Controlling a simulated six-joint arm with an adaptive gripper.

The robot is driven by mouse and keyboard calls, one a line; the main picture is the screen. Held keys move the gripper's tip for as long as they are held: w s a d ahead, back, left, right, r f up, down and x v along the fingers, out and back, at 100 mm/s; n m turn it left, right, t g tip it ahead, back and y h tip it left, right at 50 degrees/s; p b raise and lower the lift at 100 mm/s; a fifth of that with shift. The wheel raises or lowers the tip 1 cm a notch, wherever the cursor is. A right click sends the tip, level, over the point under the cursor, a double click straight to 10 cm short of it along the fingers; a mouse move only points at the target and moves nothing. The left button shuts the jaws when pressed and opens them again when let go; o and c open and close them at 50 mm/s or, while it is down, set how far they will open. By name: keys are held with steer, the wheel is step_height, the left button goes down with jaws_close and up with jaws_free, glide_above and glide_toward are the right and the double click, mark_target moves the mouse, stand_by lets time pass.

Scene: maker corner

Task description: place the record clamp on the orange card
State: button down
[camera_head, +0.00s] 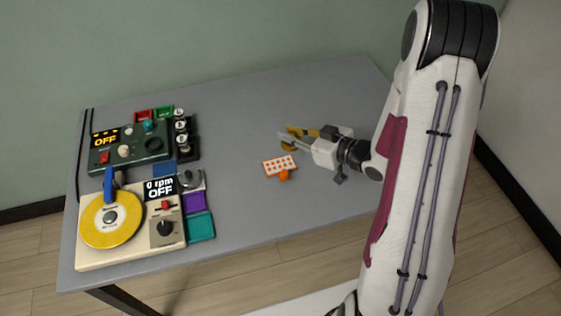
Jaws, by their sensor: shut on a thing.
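My gripper (287,139) is over the right half of the table, behind and a little right of the patterned card. It is shut on a small yellow-gold thing (288,147), mostly hidden by the fingers. I cannot tell for sure that this is the record clamp. The orange card (272,167) looks white and orange with a dotted pattern. A small orange thing (284,175) is at its front edge; I cannot tell whether it touches the card. A dark round knob-like thing (189,178) is on a grey pad at the left.
A cream turntable (95,258) with a yellow record (125,227) stands at the front left. A dark green control box (128,150) is behind it. Purple (194,203) and teal (201,226) pads lie beside the turntable.

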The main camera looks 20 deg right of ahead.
steer(key=shift+f, duration=0.1)
stand_by(0.3)
glide_above(290, 166)
steer(key=shift+f, duration=2.8)
steer(key=shift+f, duration=0.1)
steer(key=shift+f, duration=1.95)
steer(key=shift+f, duration=0.2)
steer(key=c, duration=1.9)
jaws_free()
steer(key=shift+r, duration=0.15)
